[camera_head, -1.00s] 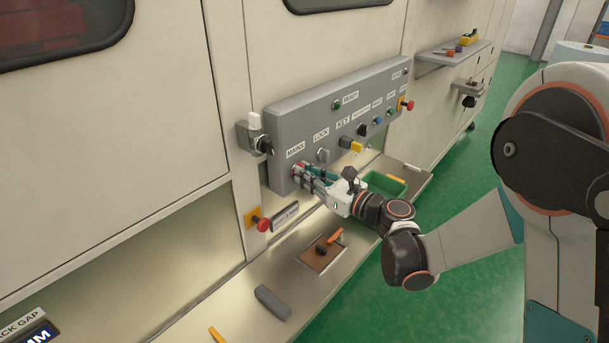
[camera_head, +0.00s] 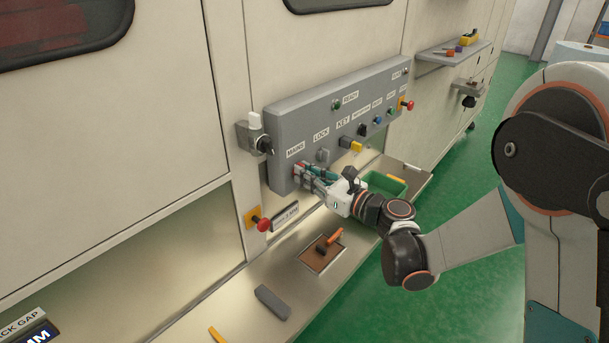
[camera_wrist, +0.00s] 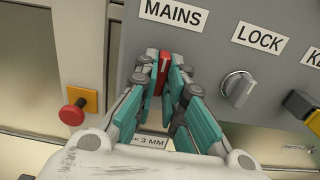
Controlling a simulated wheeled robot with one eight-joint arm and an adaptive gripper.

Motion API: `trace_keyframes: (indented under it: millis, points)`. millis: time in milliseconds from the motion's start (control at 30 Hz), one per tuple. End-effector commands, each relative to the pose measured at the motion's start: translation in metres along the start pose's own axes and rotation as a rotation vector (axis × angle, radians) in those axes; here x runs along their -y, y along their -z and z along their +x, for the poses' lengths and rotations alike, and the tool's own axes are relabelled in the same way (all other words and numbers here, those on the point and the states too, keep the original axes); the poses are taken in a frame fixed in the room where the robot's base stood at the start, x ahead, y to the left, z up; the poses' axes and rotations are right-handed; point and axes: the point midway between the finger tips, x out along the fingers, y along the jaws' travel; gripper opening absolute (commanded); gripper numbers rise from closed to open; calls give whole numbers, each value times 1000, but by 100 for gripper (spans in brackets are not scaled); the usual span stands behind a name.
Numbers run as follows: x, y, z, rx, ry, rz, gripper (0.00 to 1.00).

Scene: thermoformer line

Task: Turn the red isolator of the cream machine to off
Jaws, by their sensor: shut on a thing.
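The red isolator handle (camera_wrist: 163,72) is under the MAINS label on the grey control panel (camera_head: 283,133) of the cream machine (camera_head: 110,130). In the wrist view it stands nearly upright, leaning slightly. My gripper (camera_wrist: 164,70) has its teal-padded fingers on both sides of the handle and is shut on it. In the head view my gripper (camera_head: 299,171) reaches the panel's lower left, and its fingers mostly hide the handle. The isolator's position marks are hidden.
The LOCK knob (camera_wrist: 238,89) is close to the right of my fingers. A red button on a yellow plate (camera_wrist: 76,112) is at lower left. A rotary switch (camera_head: 262,144) is left of the panel. A green bin (camera_head: 388,186) and loose items lie on the ledge below.

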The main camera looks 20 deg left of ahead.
Motion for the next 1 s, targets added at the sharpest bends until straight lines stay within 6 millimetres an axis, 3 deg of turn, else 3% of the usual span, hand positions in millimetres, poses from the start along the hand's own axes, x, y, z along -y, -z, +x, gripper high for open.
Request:
trace_keyframes:
  millis: [300, 633, 1000]
  points:
    - [0, 1, 0, 0, 1, 222, 0]
    - [0, 1, 0, 0, 1, 246, 0]
    - [0, 0, 0, 0, 1, 478, 0]
